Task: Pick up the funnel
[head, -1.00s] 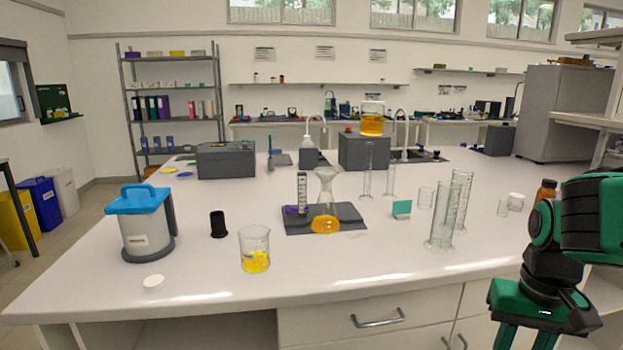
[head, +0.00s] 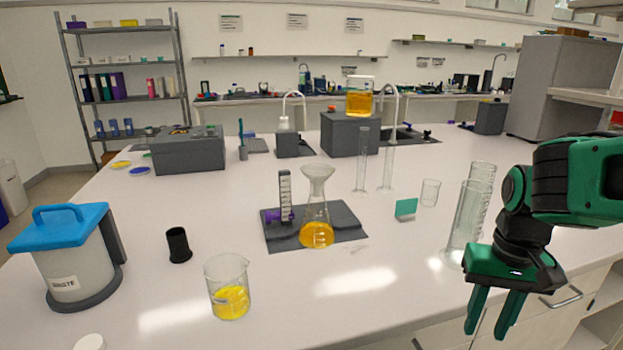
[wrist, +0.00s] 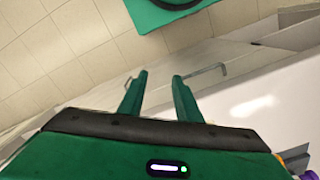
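The funnel (head: 317,173) is clear and sits upright in the mouth of a flask (head: 317,230) with orange-yellow liquid at its bottom. The flask stands on a dark grey mat (head: 348,218) in the middle of the bench, next to an upright grey stand with a purple clamp (head: 284,198). My gripper (head: 491,325) is at the bench's front edge on the right, well to the right of the flask and apart from it. Its two green fingers point down, spread and empty. The wrist view shows the open fingers (wrist: 160,95) with drawer handles and floor beyond; the funnel is not seen there.
Tall glass cylinders (head: 465,220) stand between my gripper and the bench's middle. A small teal card (head: 405,209) is right of the mat. A beaker of yellow liquid (head: 229,290), a black cup (head: 178,245) and a blue-lidded waste bin (head: 72,260) stand left. Bench front centre is clear.

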